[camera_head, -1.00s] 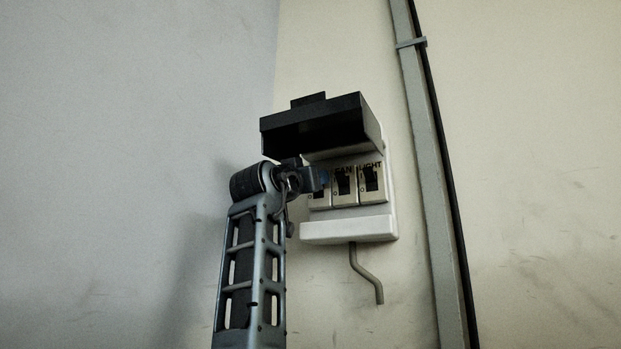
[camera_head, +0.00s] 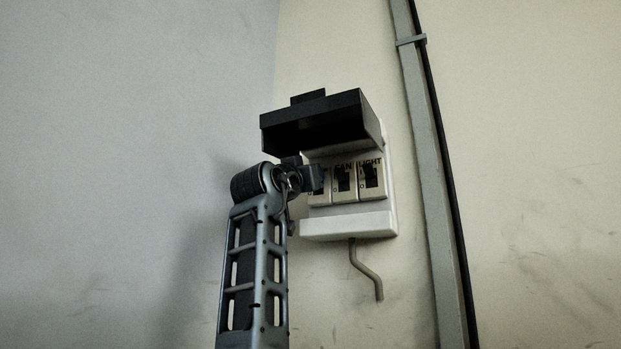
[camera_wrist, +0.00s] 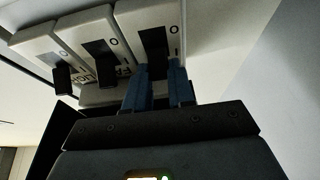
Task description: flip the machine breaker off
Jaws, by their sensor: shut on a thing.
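The machine breaker (camera_head: 319,199) is the leftmost of three switches in the wall box, mostly hidden behind my gripper (camera_head: 317,178) in the head view. In the upside-down wrist view the machine breaker (camera_wrist: 178,15) is at the right, with "O" and "I" marks and a black toggle (camera_wrist: 153,45). The blue fingers of my gripper (camera_wrist: 157,75) stand on either side of that toggle's end and are shut on it. The toggle's exact tilt is hard to tell.
The fan breaker (camera_head: 343,184) and light breaker (camera_head: 371,180) sit close beside it. A raised black cover (camera_head: 318,122) overhangs the switches. A white ledge (camera_head: 348,224) and bent conduit (camera_head: 366,274) are below. A vertical trunking (camera_head: 429,170) runs to the right.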

